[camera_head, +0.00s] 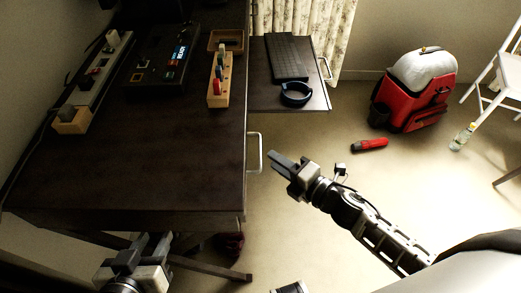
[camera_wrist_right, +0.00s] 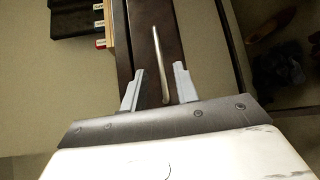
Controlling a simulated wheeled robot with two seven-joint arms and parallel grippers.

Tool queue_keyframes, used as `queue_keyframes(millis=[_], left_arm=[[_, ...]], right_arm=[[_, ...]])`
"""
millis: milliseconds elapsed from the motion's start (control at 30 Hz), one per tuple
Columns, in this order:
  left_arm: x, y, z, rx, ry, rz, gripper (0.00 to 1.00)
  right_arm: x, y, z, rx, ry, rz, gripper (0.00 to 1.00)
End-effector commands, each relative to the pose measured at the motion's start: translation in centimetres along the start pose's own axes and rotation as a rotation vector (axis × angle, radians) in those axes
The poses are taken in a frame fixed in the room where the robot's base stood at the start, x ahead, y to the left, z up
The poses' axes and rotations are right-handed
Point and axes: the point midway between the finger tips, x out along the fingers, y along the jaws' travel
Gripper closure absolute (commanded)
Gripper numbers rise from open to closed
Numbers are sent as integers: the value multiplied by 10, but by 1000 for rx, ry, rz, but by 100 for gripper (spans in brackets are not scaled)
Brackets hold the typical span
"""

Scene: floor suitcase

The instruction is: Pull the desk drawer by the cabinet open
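The dark desk (camera_head: 150,160) fills the left of the head view. A closed drawer front with a pale bar handle (camera_head: 254,153) is on its right side. Farther back, another drawer (camera_head: 290,98) stands pulled out, with its own handle (camera_head: 326,68). My right gripper (camera_head: 279,162) is just right of the closed drawer's handle, apart from it. In the right wrist view its fingers (camera_wrist_right: 158,85) are spread, and the handle (camera_wrist_right: 161,65) appears between them; contact is not visible. My left gripper (camera_head: 150,245) is low by the desk's front edge; its finger opening is unclear. I cannot identify a cabinet.
The pulled-out drawer bears a keyboard (camera_head: 285,57) and a dark ring-shaped object (camera_head: 296,94). A red backpack (camera_head: 415,95), a red item (camera_head: 369,145), a bottle (camera_head: 462,136) and a white chair (camera_head: 505,75) are on the floor at right. Floor right of the handle is mostly clear.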

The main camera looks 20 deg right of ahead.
Motion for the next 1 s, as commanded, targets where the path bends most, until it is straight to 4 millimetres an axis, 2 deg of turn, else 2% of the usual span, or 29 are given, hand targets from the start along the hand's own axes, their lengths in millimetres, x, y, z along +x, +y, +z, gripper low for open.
queue_keyframes(millis=[33, 100, 300, 467, 733, 767, 867, 1000], left_arm=[[0, 0, 1, 0, 0, 0, 64], [1, 0, 1, 0, 0, 0, 64], [2, 0, 2, 1, 0, -1, 64], [2, 0, 2, 2, 2, 0, 64], [1, 0, 0, 2, 7, 0, 64], [1, 0, 0, 2, 8, 0, 64], [1, 0, -1, 2, 8, 1, 64], [1, 0, 0, 2, 8, 1, 64]], right_arm=[[13, 1, 0, 0, -1, 3, 70], [26, 0, 1, 0, -2, 2, 70], [54, 0, 0, 1, -1, 1, 70], [64, 0, 0, 1, -1, 0, 70], [65, 0, 0, 2, -1, -1, 70], [65, 0, 0, 2, -1, -1, 72], [65, 0, 0, 2, -1, -1, 100], [64, 0, 0, 2, -1, -1, 100]])
